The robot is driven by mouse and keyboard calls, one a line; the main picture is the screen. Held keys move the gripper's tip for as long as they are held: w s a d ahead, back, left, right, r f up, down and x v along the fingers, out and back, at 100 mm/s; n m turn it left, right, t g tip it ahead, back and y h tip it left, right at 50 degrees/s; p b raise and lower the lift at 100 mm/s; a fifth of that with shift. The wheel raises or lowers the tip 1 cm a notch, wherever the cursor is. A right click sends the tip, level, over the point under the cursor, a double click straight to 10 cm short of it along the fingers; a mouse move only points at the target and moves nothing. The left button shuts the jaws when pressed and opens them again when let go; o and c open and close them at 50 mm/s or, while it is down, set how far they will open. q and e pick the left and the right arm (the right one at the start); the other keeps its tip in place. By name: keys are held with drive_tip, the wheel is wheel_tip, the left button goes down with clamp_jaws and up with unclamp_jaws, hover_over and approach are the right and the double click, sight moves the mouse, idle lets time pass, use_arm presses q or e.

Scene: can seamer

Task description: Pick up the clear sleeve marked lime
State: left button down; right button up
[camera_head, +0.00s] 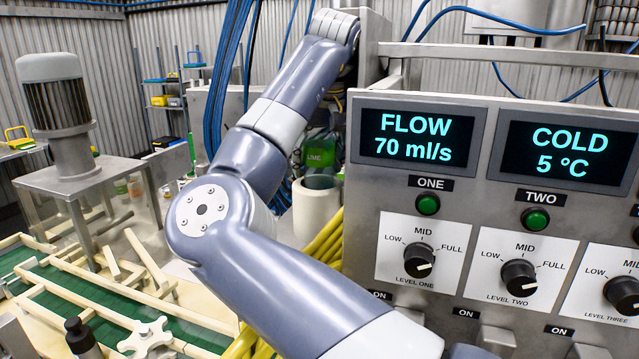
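The clear sleeve marked lime (319,152) shows in the head view as a green, see-through piece with a small LIME label. It is above a pale cylinder (315,205), behind my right arm and beside the left edge of the control panel. My arm covers part of its left side. My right arm rises from the bottom, bends at the left and reaches up to a wrist near the panel's top left corner. The fingers of my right gripper cannot be made out there, so any contact with the sleeve cannot be told. My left gripper is out of view.
The control panel (465,200) with two displays, knobs and green buttons fills the right. Yellow hoses (325,240) run below the pale cylinder. A green conveyor (70,295) with pale rails and a motor on a clear-sided housing (60,115) stand at the left.

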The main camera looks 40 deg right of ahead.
drive_tip(key=shift+w+a, duration=0.1)
drive_tip(key=c, duration=0.5)
drive_tip(key=shift+r, duration=0.1)
